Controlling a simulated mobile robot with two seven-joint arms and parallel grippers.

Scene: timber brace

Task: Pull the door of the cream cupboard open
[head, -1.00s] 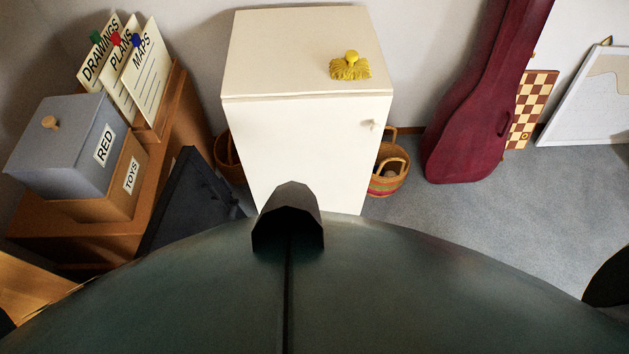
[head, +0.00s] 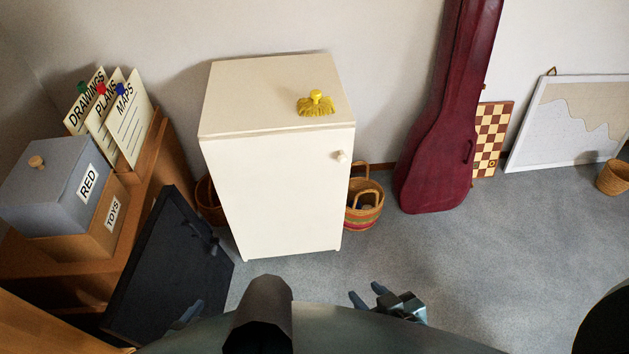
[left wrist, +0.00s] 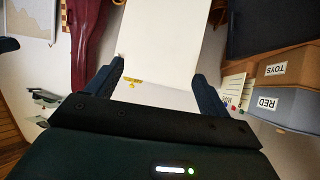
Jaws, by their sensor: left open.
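The cream cupboard (head: 277,195) stands against the wall with its door shut. A round pale knob (head: 340,156) sits at the upper right of the door. In the left wrist view the cupboard (left wrist: 155,38) appears upside down beyond my left gripper (left wrist: 157,69), which is open with nothing between its fingers. In the head view only a small part of my left gripper (head: 187,314) shows at the lower left. My right gripper (head: 366,292) is low in front of the cupboard, right of centre, its fingers apart and empty. Neither gripper touches the cupboard.
A yellow tasselled item (head: 317,104) lies on the cupboard top. A dark panel (head: 165,265) leans at the left beside a wooden unit with a grey box (head: 55,180). Baskets (head: 364,209) and a maroon instrument case (head: 437,165) stand right. The carpet (head: 480,270) in front is clear.

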